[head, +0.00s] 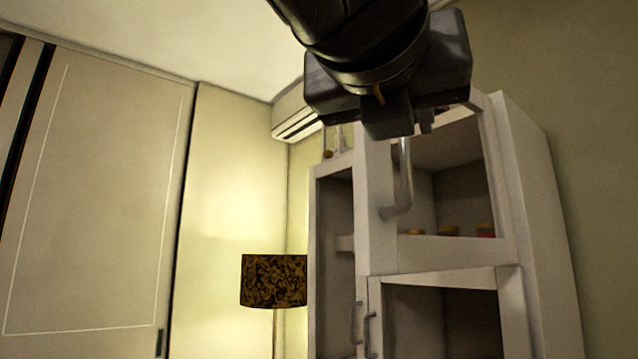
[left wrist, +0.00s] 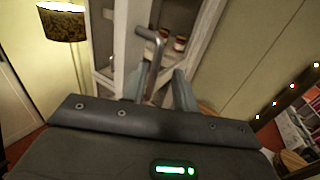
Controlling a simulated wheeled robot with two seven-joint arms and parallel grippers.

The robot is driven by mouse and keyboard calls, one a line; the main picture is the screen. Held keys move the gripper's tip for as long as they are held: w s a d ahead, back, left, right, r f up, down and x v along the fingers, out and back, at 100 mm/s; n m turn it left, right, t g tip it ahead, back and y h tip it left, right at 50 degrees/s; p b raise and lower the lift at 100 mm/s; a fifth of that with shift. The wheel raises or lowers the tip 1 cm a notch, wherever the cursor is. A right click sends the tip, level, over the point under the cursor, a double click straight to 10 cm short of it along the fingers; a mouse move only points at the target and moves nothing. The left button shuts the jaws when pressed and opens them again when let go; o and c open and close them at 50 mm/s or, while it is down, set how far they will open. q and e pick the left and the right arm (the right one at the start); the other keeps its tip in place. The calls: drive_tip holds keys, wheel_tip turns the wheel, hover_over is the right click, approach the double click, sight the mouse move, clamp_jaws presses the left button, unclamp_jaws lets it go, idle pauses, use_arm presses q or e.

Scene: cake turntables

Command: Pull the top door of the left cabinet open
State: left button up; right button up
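The white cabinet (head: 545,230) stands right of centre in the head view. Its top door (head: 376,225) has a pale frame around a glass-like panel and a grey bar handle (head: 404,180) on its left side. My left gripper (head: 408,126) is at the upper part of this handle. In the left wrist view, the handle (left wrist: 156,60) runs down between the two separated fingers of my left gripper (left wrist: 161,92). The gap looks open around the bar; contact is not clear. The handle's upper end is hidden in the head view. My right gripper is not in view.
Lower doors with two handles (head: 370,332) sit below the top door. Jars (head: 448,231) stand inside the upper section. A floor lamp with a dark patterned shade (head: 273,281) stands left of the cabinet. An air conditioner (head: 296,113) hangs on the wall behind.

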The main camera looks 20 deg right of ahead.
use_arm(q)
drive_tip(key=b+v, duration=0.1)
drive_tip(key=v, duration=0.4)
drive_tip(key=shift+s+a+b, duration=0.2)
drive_tip(key=shift+b, duration=0.15)
